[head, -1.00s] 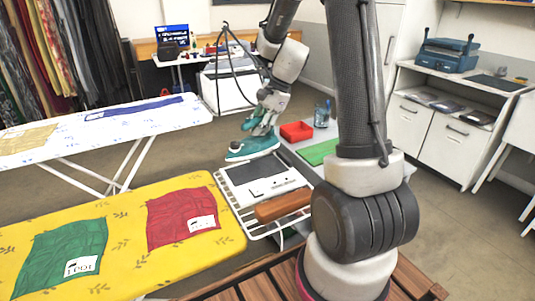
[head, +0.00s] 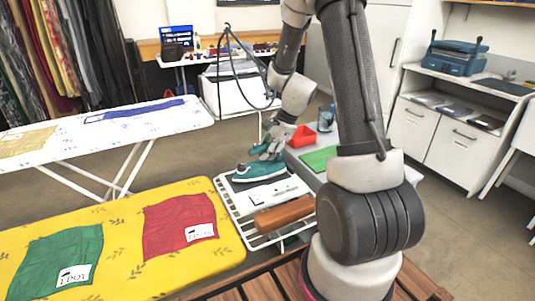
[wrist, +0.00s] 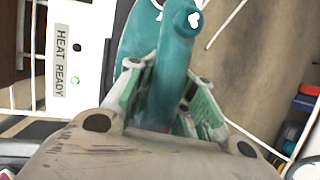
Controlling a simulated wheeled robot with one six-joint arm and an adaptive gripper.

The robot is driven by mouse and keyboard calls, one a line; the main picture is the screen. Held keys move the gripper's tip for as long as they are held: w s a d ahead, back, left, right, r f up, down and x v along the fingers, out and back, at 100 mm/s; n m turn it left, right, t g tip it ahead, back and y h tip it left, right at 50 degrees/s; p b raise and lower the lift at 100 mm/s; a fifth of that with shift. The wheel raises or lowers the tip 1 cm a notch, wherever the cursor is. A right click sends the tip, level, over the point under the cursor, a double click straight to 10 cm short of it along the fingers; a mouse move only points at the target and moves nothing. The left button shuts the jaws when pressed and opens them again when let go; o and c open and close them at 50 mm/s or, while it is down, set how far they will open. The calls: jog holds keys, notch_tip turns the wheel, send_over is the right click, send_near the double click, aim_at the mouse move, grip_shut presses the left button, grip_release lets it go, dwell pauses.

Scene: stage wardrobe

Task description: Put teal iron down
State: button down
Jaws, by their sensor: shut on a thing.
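The teal iron (head: 258,172) is at the far part of the white iron rest (head: 222,198), over its dark plate. My gripper (head: 272,146) is shut on the iron's handle from above. In the wrist view the teal handle (wrist: 172,75) runs between the green-padded fingers of my gripper (wrist: 170,100). I cannot tell whether the iron's sole touches the plate. A label reading "HEAT READY" with a small green light shows on the white panel (wrist: 75,20) beside the iron.
The yellow ironing board (head: 120,275) with green and red cloths is at the left.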

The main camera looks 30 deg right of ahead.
jog(key=shift+f, duration=0.1)
jog(key=c, duration=1.2)
grip_release()
jog(key=v, duration=1.2)
jog(key=s+a+r+n+h, duration=0.1)
jog(key=s+r+n, duration=0.3)
jog(key=s+n, duration=0.2)
jog(key=s+a+r+n+t+h, duration=0.1)
jog(key=s+r+n, duration=0.3)
jog(key=s, duration=0.5)
jog(key=s+a+r+n+t+h, duration=0.1)
jog(key=s+r+n, duration=0.3)
jog(key=s+n, duration=0.4)
jog(key=shift+s+a+r+n+h, duration=0.2)
jog(key=shift+a+r+n+h, duration=0.2)
jog(key=shift+h, duration=0.2)
